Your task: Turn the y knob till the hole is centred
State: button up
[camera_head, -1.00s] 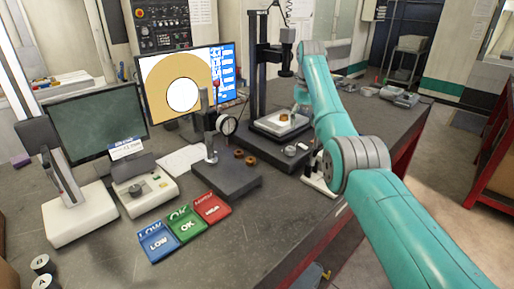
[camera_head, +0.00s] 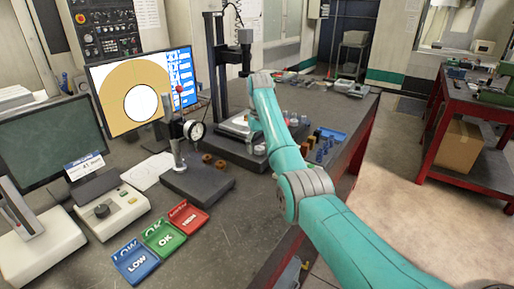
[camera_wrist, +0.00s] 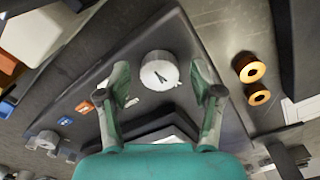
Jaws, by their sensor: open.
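In the wrist view, my gripper (camera_wrist: 162,80) is open, with one finger on each side of a round white knob (camera_wrist: 160,70) on a dark plate. A dark mark shows on the knob's face, but I cannot read it for certain. A second, grey knob (camera_wrist: 46,140) is at lower left. In the head view, the monitor (camera_head: 181,82) shows a tan disc (camera_head: 112,98) with a white hole (camera_head: 141,103), which looks slightly right of and below the picture's middle.
A dial gauge stand (camera_head: 178,150) and two brown rings (camera_head: 220,164) are left of the arm. Blue, green and red trays (camera_head: 163,238) lie at the front. The black column (camera_head: 213,70) rises behind my gripper. Small blue and dark parts (camera_head: 322,145) stand to its right.

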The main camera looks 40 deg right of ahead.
jog(key=shift+f, duration=0.3)
jog(key=c, duration=1.1)
jog(key=shift+c, duration=0.2)
jog(key=shift+m, duration=0.3)
jog(key=m, duration=1)
jog(key=shift+m, duration=2.2)
